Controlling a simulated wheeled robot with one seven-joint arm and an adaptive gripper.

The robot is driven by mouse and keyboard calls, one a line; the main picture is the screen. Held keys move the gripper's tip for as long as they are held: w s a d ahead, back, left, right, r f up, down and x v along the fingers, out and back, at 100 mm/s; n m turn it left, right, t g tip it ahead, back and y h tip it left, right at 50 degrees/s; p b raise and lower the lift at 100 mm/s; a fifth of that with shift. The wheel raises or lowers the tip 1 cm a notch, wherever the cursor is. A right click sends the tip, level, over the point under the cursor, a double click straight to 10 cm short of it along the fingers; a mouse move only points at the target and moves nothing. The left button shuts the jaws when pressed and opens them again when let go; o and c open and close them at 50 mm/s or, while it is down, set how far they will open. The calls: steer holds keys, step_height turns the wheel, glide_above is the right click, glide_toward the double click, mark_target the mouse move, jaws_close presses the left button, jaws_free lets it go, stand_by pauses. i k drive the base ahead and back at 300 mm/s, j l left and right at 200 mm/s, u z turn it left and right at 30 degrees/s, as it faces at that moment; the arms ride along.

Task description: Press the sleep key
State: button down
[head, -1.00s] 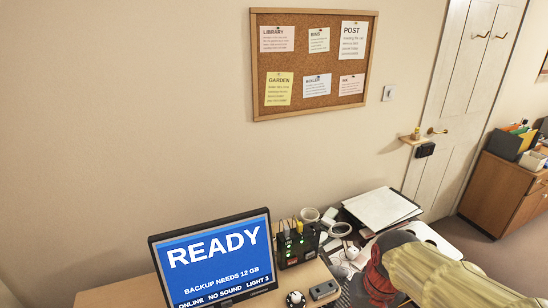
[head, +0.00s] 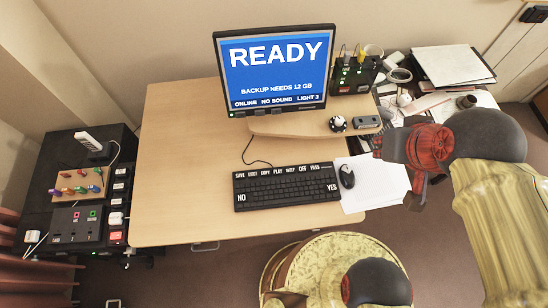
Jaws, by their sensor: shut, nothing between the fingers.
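A black keyboard (head: 285,190) lies near the front of the wooden desk. Its top row carries several white-labelled keys, among them SAVE, COPY, PLAY and OFF; some labels are too small to read surely, and I cannot make out one reading sleep. Large NO and YES keys sit at its lower left and right. The monitor (head: 275,68) behind it reads READY, with BACKUP NEEDS 12 GB and ONLINE, NO SOUND, LIGHT 3 below. My gripper (head: 415,195) is shut and empty, right of the keyboard and mouse, apart from both, by the desk's right side.
A mouse (head: 347,178) rests on white paper (head: 375,185) beside the keyboard. A router-like box (head: 354,76) and a clutter of papers stand at back right. A black cabinet (head: 110,165) with sockets stands left. The desk's left half is clear.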

mark_target(291, 170)
steer(key=u, duration=0.85)
